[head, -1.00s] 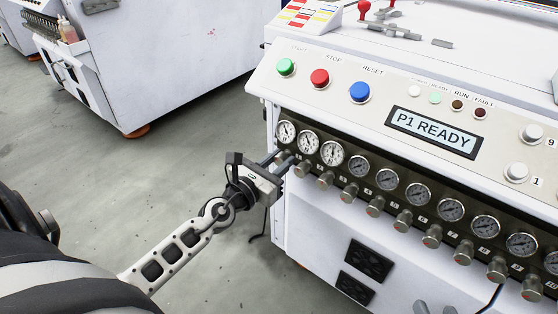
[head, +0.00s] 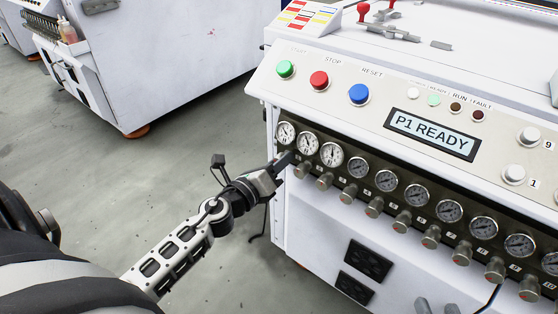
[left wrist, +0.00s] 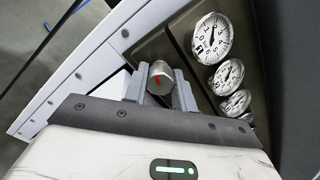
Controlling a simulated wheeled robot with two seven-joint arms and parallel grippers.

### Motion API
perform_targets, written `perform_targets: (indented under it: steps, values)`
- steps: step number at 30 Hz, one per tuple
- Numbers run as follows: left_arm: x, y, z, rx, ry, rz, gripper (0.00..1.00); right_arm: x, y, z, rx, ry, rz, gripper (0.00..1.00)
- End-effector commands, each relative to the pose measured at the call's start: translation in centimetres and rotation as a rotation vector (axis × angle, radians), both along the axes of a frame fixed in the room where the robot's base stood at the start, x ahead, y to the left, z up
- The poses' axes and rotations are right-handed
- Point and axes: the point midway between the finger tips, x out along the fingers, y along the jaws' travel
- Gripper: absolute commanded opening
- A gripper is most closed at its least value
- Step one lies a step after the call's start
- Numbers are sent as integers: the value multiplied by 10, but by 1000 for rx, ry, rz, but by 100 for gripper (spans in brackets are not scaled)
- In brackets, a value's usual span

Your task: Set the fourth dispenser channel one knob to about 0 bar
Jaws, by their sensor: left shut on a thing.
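The dispenser's channel one knob, a grey cylinder with a red mark (left wrist: 160,78), is at the left end of the knob row. My left gripper (head: 284,161) is shut on it; the two fingers sit on either side of it in the left wrist view (left wrist: 160,88). In the head view the gripper hides this knob. Its round white gauge (head: 286,133) is just above; the largest gauge in the left wrist view (left wrist: 212,38) is beside the knob. I cannot read its value surely.
More knobs (head: 374,207) and gauges (head: 417,194) run closely to the right. Above are green, red and blue buttons (head: 359,94) and a display (head: 431,134) reading P1 READY. Grey floor (head: 190,165) lies open to the left, before another white machine (head: 165,60).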

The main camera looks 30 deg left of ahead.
Motion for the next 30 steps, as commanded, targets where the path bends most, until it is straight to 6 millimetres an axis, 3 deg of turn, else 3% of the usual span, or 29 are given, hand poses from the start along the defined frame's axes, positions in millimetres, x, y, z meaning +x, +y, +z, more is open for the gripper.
perform_targets:
  steps: [30]
  values:
    - [0, 0, 2, -923, 74, 3, 4, -4, -11, -31, -98, 210, -12, 36]
